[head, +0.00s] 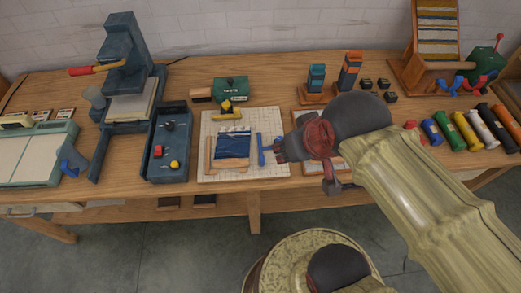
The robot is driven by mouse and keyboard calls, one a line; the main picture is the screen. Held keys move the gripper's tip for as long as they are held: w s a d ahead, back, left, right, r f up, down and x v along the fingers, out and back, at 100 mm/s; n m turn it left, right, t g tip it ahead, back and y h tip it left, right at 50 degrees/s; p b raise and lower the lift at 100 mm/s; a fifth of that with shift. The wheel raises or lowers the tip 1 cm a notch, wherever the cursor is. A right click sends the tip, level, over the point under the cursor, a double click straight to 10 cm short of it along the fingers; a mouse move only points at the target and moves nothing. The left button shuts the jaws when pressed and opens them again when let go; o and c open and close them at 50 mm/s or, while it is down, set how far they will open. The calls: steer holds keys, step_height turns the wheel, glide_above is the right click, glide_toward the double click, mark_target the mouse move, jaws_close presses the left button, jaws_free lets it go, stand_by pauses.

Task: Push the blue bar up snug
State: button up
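The blue bar (261,150) stands lengthwise on a white gridded board (215,122), near the board's right side. A dark blue flat piece (234,144) lies to its left, with a narrow strip of board showing between them. Light wooden strips edge that piece on the left (209,156) and along the front (228,169). My gripper (278,153) is just right of the blue bar, its tip at or very near the bar's right side. Contact cannot be told. The fingers are small and dark, and their opening is unclear.
A dark blue tray (168,172) with small knobs stands left of the board. A green box (231,88) sits behind it. Another board (300,122) lies partly under my arm. Coloured rolls (466,131) lie at right. A press (127,70) stands at back left.

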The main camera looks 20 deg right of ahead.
steer(key=shift+c, duration=0.5)
